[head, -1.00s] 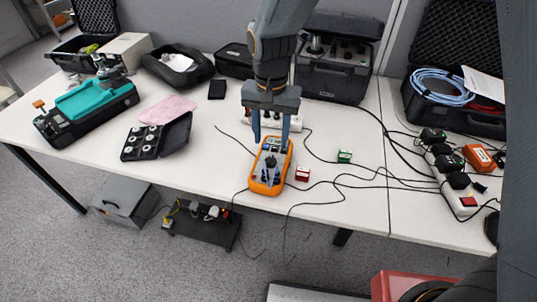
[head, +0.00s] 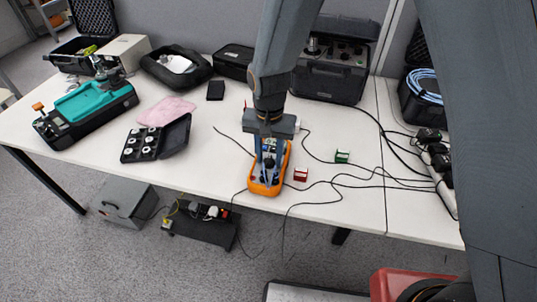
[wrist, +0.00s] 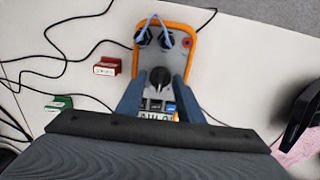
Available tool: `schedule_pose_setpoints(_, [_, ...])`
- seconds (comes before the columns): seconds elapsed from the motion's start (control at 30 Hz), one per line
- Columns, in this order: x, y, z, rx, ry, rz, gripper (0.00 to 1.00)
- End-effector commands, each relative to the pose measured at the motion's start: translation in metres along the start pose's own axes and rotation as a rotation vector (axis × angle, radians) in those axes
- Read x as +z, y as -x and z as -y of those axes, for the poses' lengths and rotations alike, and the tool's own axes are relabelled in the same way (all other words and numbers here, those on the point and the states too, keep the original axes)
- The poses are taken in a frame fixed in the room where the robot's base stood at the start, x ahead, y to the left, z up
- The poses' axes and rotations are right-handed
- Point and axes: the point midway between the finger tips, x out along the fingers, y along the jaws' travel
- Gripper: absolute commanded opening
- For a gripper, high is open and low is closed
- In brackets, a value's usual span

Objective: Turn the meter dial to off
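The orange meter (head: 267,188) lies on the white table near its front edge; it also shows in the wrist view (wrist: 191,41). Its black round dial (wrist: 160,77) is in the middle of its face, and where it points is too small to read. My gripper (wrist: 159,84) is over the meter, with one finger on each side of the dial and a visible gap to it. The fingers are apart and hold nothing. In the head view my gripper (head: 269,157) covers much of the meter's face. The lower screen is partly hidden by my gripper.
A red block (head: 300,174) and a green block (head: 342,156) sit to the right among loose cables.

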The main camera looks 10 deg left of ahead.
Motion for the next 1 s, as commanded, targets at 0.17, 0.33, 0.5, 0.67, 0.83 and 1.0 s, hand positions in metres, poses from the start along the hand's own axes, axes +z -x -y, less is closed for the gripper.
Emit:
schedule_pose_setpoints(0.17, [0.0001,0.0001,0.0000,0.000,0.000,0.000,0.06])
schedule_pose_setpoints(0.33, [0.0002,0.0002,0.0000,0.000,0.010,0.000,0.06])
schedule_pose_setpoints(0.5, [0.0002,0.0006,0.0001,0.000,0.061,0.000,0.05])
schedule_pose_setpoints(0.67, [0.0001,0.0010,0.0003,0.000,0.158,0.001,0.05])
schedule_pose_setpoints(0.83, [0.0002,0.0010,0.0004,0.000,0.292,0.001,0.05])
schedule_pose_setpoints(1.0, [0.0003,0.0008,0.0006,0.000,0.427,0.001,0.05])
